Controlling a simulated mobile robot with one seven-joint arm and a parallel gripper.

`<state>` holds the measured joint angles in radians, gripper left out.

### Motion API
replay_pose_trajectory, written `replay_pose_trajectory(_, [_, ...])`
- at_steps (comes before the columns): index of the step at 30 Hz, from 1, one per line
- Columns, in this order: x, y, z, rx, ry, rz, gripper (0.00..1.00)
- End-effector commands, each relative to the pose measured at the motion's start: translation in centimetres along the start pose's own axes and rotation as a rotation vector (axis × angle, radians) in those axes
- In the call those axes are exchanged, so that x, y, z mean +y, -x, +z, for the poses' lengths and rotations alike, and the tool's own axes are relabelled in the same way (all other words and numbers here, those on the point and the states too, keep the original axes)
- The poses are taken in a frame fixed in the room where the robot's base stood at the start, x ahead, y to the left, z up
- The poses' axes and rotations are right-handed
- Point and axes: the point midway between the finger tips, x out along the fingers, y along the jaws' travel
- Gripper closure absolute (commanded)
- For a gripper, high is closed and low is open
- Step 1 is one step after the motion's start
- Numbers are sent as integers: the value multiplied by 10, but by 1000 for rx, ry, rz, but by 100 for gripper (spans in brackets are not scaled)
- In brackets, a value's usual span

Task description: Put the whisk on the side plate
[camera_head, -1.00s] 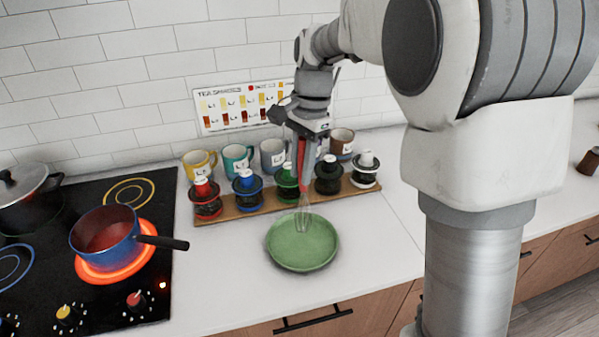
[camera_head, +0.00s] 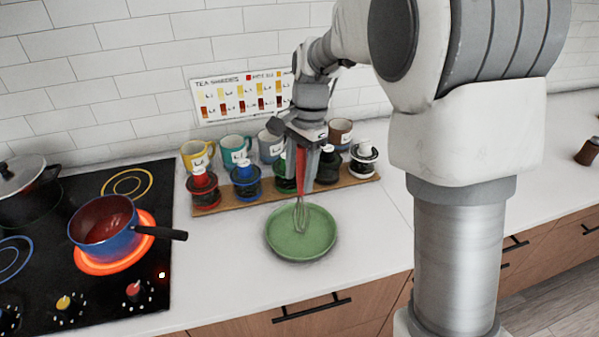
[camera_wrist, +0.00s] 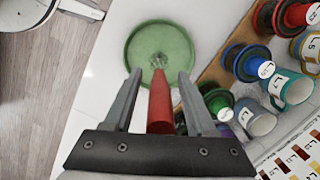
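The whisk (camera_head: 300,216) has a red handle and a wire head and is upright over the green side plate (camera_head: 318,247). Its wire end shows low over the plate's middle; I cannot tell if it touches. In the wrist view the red handle (camera_wrist: 160,106) points toward the plate (camera_wrist: 140,40). My gripper (camera_head: 305,178) is above the plate, its fingers spread on either side of the handle. The wrist view shows gaps between the handle and both fingers (camera_wrist: 160,77).
A wooden rack (camera_head: 225,206) with several colored drippers stands behind the plate, with mugs behind it. On the left is a cooktop with a blue pot (camera_head: 105,228) on a glowing burner. Counter left of the plate is clear.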

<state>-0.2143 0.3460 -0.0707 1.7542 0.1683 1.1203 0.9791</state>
Motion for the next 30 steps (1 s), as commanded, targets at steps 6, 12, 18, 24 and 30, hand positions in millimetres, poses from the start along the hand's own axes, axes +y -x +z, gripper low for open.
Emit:
replay_pose_trajectory(6, [0, 3, 0, 0, 0, -1, 43])
replay_pose_trajectory(12, [-1, 29, 0, 3, 0, -4, 43])
replay_pose_trajectory(18, [-1, 73, 0, 4, 1, -5, 43])
replay_pose_trajectory(24, [-1, 108, 0, 2, 0, -3, 43])
replay_pose_trajectory(30, [0, 122, 0, 0, 0, 0, 43])
